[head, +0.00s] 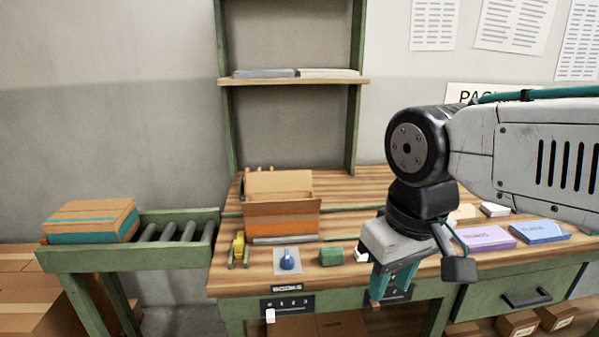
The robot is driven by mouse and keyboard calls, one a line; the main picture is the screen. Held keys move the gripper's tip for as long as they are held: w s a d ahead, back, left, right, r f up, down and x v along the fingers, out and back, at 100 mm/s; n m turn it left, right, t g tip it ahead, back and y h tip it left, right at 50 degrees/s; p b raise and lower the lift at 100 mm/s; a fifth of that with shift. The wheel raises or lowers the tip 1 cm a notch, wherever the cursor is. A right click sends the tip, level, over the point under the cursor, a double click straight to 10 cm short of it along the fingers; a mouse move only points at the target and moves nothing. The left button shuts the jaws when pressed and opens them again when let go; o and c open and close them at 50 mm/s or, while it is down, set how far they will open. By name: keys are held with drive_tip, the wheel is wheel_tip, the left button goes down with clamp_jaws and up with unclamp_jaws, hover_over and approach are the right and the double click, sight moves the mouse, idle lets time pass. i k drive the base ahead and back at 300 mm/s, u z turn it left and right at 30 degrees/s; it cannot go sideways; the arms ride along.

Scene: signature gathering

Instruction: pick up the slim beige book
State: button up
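A beige book-like block (462,212) lies on the wooden bench, right of my arm's wrist. My arm hides part of it, so its full shape and slimness cannot be told. My gripper (391,290) hangs at the bench's front edge with its teal fingers pointing down. The fingers look parted, with nothing seen between them. The gripper is in front of and to the left of the beige block, apart from it. A pale flat item (330,73) also lies on the shelf above, beside a grey one (265,73).
On the bench (345,190) are an open cardboard box (282,215), a yellow tape dispenser (238,246), a blue stamp-like object (287,260), a green block (331,256), a purple book (484,238), a blue book (540,232) and a white block (494,209). A roller conveyor (130,255) carries a carton (92,220) at left.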

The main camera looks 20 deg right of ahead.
sight(465, 213)
drive_tip(key=z, duration=3.25)
drive_tip(key=i, duration=1.45)
drive_tip(key=u, duration=3.7)
drive_tip(key=i, duration=0.5)
drive_tip(key=u, duration=0.05)
